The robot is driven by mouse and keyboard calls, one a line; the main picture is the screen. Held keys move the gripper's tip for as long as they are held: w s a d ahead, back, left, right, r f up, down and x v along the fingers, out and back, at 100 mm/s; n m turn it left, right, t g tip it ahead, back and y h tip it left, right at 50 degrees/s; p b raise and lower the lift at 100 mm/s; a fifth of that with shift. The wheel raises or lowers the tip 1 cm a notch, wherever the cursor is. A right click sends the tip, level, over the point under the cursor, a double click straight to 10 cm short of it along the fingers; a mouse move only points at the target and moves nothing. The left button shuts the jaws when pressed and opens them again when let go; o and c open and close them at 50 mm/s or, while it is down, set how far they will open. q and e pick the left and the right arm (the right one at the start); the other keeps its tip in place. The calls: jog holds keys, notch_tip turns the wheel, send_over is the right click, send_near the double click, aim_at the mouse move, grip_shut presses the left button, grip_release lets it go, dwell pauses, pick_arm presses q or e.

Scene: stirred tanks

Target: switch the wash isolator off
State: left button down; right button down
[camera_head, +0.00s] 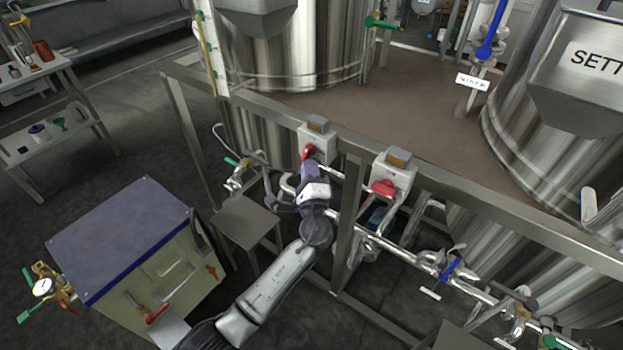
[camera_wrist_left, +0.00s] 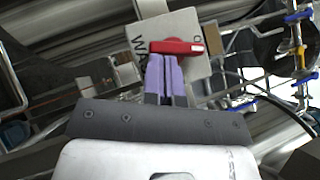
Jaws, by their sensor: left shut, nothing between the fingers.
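The wash isolator is a pale grey box (camera_head: 325,146) with a red handle (camera_head: 308,152), on the frame's rail left of the upright post. In the left wrist view its plate (camera_wrist_left: 188,22) shows part of a label starting "WA", and its red handle (camera_wrist_left: 178,47) lies crosswise. My left gripper (camera_head: 307,168) is just below the handle. Its purple fingers (camera_wrist_left: 165,60) are together, with nothing between them, and their tips are at the handle's lower edge. I cannot tell whether they touch it. The rest of the label is hidden. My right gripper is not in view.
A second isolator box (camera_head: 402,173) with a red handle (camera_head: 383,188) hangs right of the post (camera_head: 348,225). Pipes with valves (camera_head: 430,262) run below. A small stand (camera_head: 246,222) and a blue-topped cabinet (camera_head: 120,235) are at left. Steel tanks (camera_head: 290,50) stand behind.

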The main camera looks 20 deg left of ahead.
pick_arm(q)
jog(key=a+m+t+h+b, duration=0.1)
jog(key=m+t+h+b, duration=0.1)
jog(key=m+b, duration=0.2)
jog(key=a+m+t+h+b, duration=0.1)
jog(key=m+t+h+b, duration=0.1)
jog(key=b, duration=0.4)
jog(key=a+f+m+t+h+b, duration=0.1)
jog(key=m+t+h+b, duration=0.2)
jog(key=m+b, duration=0.2)
jog(key=shift+w+a+m+h+b, duration=0.1)
jog(key=shift+w+m+h+b, duration=0.25)
jog(key=shift+m, duration=0.75)
jog(key=shift+a+r+b, duration=0.1)
jog(key=shift+r+b, duration=0.1)
jog(key=shift+b, duration=0.1)
jog(key=shift+a+r, duration=0.1)
jog(key=b, duration=0.1)
send_near(301, 160)
notch_tip(301, 160, down, 4)
jog(key=shift+v, duration=0.9)
